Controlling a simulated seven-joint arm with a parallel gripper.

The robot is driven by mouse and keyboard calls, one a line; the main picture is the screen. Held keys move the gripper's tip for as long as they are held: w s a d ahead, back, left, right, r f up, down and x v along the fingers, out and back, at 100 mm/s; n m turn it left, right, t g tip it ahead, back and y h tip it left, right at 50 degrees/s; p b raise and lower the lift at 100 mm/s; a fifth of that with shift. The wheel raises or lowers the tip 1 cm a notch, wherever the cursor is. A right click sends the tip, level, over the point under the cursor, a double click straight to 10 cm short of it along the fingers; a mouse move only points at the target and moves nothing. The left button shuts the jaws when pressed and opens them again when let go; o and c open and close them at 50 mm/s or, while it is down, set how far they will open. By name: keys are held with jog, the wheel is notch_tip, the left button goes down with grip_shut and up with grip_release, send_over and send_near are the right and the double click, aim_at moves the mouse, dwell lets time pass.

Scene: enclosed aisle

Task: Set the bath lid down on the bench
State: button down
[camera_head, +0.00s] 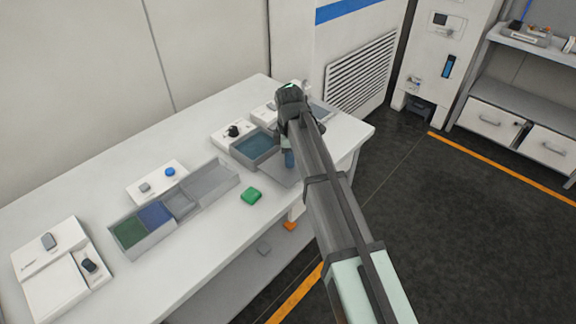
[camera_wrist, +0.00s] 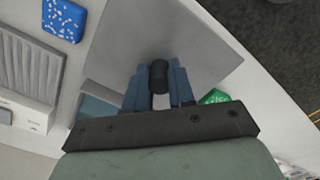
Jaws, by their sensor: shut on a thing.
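The bath lid is a flat grey plate with a black knob; it shows in the wrist view (camera_wrist: 195,40) and partly in the head view (camera_head: 279,173). My gripper, with blue fingers (camera_wrist: 158,82), is shut on the black knob. In the head view my gripper (camera_head: 289,158) is mostly hidden by my arm. The lid is just in front of the open bath (camera_head: 237,149), which holds blue liquid, and low over the white bench (camera_head: 200,258). I cannot tell whether the lid touches the bench.
A green block (camera_head: 251,195) lies left of the lid. A compartment tray (camera_head: 212,183) and a white box with a blue knob (camera_head: 157,182) stand further left. White devices (camera_head: 62,268) occupy the bench's left end.

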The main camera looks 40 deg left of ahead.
jog(key=shift+f, duration=1.95)
jog(key=shift+f, duration=0.1)
jog(key=c, duration=1)
grip_release()
jog(key=shift+o, duration=0.2)
notch_tip(320, 180, up, 12)
jog(key=shift+r, duration=0.15)
